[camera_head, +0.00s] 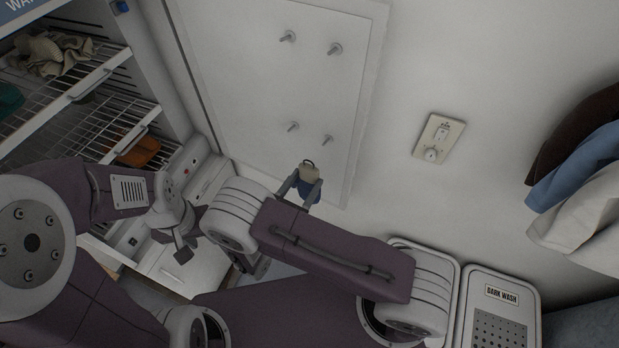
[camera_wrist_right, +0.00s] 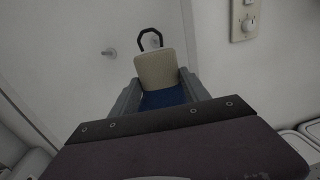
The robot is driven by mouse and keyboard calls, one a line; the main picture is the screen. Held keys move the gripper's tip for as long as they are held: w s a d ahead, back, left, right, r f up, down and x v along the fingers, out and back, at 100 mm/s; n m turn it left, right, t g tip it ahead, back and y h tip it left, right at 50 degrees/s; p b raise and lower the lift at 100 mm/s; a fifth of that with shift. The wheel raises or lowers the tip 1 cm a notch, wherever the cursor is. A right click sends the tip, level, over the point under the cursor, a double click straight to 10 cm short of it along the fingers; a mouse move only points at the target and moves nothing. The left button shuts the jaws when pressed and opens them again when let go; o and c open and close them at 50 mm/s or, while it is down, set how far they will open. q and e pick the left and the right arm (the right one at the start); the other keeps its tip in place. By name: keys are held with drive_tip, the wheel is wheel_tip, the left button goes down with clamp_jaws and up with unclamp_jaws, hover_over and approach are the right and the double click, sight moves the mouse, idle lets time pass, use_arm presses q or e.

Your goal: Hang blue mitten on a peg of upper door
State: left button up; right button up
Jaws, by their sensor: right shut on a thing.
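The blue mitten (camera_head: 308,190) has a beige cuff and a dark loop at its top. My right gripper (camera_head: 301,187) is shut on its blue part, with cuff and loop upward. In the right wrist view the mitten (camera_wrist_right: 163,98) sits between the fingers of my right gripper (camera_wrist_right: 160,88). The white door (camera_head: 262,85) carries several metal pegs, two higher (camera_head: 288,36) and two lower (camera_head: 327,139). The loop appears below the lower pegs in the head view; its distance from the door is unclear. My left gripper (camera_head: 183,246) is at lower left, away from the mitten; its jaw opening is unclear.
A wire-shelf drying cabinet (camera_head: 85,95) with pulled-out racks stands at left, holding knitwear (camera_head: 55,52) and an orange item (camera_head: 138,150). A wall switch plate (camera_head: 438,138) is right of the door. Clothes (camera_head: 585,165) hang at far right. A "DARK WASH" bin (camera_head: 500,295) stands lower right.

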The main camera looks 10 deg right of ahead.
sight(328, 151)
drive_tip(key=shift+w+d+f, duration=0.1)
drive_tip(key=shift+w+d, duration=0.3)
drive_tip(key=shift+d, duration=0.15)
drive_tip(key=shift+w+d, duration=0.25)
drive_tip(key=shift+w, duration=0.25)
drive_tip(key=shift+w+d, duration=0.2)
drive_tip(key=shift+w, duration=0.05)
drive_tip(key=shift+f+x, duration=0.2)
drive_tip(key=shift+x, duration=0.95)
drive_tip(key=x, duration=0.3)
drive_tip(key=shift+w+d+f, duration=0.1)
drive_tip(key=shift+d, duration=0.1)
drive_tip(key=shift+w+d+f+b, duration=0.45)
drive_tip(key=shift+w+b, duration=0.15)
drive_tip(key=shift+b, duration=0.1)
